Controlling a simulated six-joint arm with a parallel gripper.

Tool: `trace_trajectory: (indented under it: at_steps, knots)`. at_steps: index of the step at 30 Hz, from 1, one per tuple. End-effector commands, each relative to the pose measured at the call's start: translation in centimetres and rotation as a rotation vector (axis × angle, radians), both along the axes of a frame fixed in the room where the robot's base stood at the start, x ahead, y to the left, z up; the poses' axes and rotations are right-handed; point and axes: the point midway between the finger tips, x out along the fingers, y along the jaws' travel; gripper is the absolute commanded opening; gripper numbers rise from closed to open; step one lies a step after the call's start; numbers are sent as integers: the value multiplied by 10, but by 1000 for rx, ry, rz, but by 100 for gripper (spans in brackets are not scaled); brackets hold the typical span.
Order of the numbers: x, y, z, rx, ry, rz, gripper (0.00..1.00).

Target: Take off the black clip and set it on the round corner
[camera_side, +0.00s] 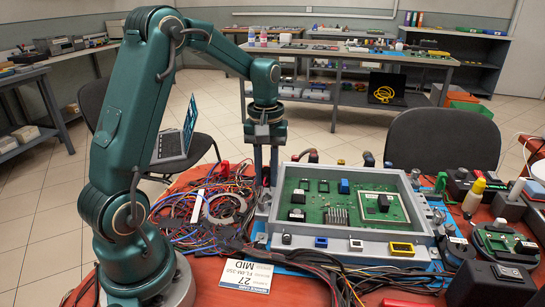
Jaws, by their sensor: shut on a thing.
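My gripper (266,182) points down at the far left corner of a grey tray (415,212). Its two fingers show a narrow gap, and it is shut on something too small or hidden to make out. The tray holds a green circuit board (321,206). Several small clips sit along the tray's front wall: a dark one (287,239), a blue one (321,242), a black one with a pale middle (356,245) and a yellow one (401,249). I cannot tell which corner is the round one.
Tangled cables (205,212) lie left of the tray, and black hoses (318,262) run along its front. A white label card (245,275) lies at the front left.

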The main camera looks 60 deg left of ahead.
Motion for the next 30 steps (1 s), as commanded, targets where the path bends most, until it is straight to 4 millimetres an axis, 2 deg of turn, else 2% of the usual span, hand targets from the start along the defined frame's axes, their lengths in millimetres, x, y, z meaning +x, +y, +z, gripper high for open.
trace_trajectory:
  at_steps: [4,12,18,24,30]
  knots:
    - [-2,3,27,3,-5,4,0]
    - [-49,44,61,3,-3,11,0]
    - [-75,65,81,2,-2,7,0]
    - [-86,75,92,2,0,2,0]
    - [-88,77,103,1,0,0,0]
